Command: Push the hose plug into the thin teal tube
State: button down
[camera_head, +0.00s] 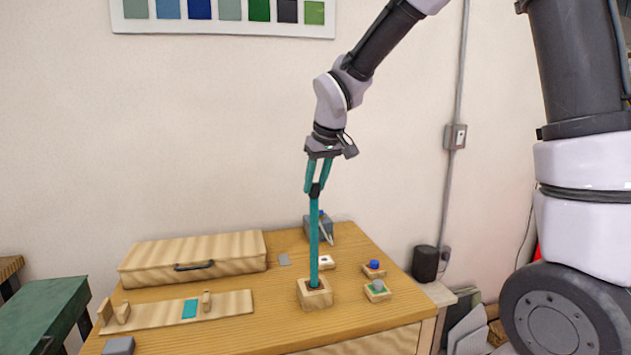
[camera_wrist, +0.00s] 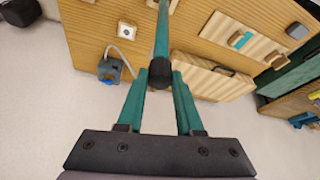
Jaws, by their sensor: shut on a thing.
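The thin teal tube (camera_head: 314,240) stands nearly upright, its lower end at the dark hole of a wooden block (camera_head: 315,298). How deep it sits there I cannot tell. My gripper (camera_head: 315,190) is above it, its teal fingers shut on the black piece at the tube's top end. In the wrist view this black end (camera_wrist: 160,73) lies between the fingertips, with the tube running away behind it. A pale hose (camera_wrist: 124,58) curves from a grey box (camera_wrist: 110,72); its free end looks to lie on the table, and the hose plug is too small to make out.
The grey box (camera_head: 318,222) stands behind the tube. A white-topped block (camera_head: 326,262) and small blocks with a blue knob (camera_head: 374,265) and grey knob (camera_head: 378,286) are nearby. A wooden case (camera_head: 193,257) and a long rack (camera_head: 175,312) lie left.

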jog(key=shift+f, duration=0.25)
jog(key=c, duration=0.8)
grip_release()
jog(key=shift+c, duration=0.2)
jog(key=v, duration=1.1)
jog(key=shift+d, duration=0.15)
jog(key=s+d+r+m+t, duration=0.1)
jog(key=s+d+m, duration=0.4)
jog(key=s+d, duration=0.3)
jog(key=s+d+r+m+t, duration=0.2)
jog(key=s+d+m, duration=0.3)
jog(key=d, duration=0.9)
jog(key=s, duration=0.2)
jog(key=shift+s+d, duration=0.2)
jog(key=shift+s, duration=0.2)
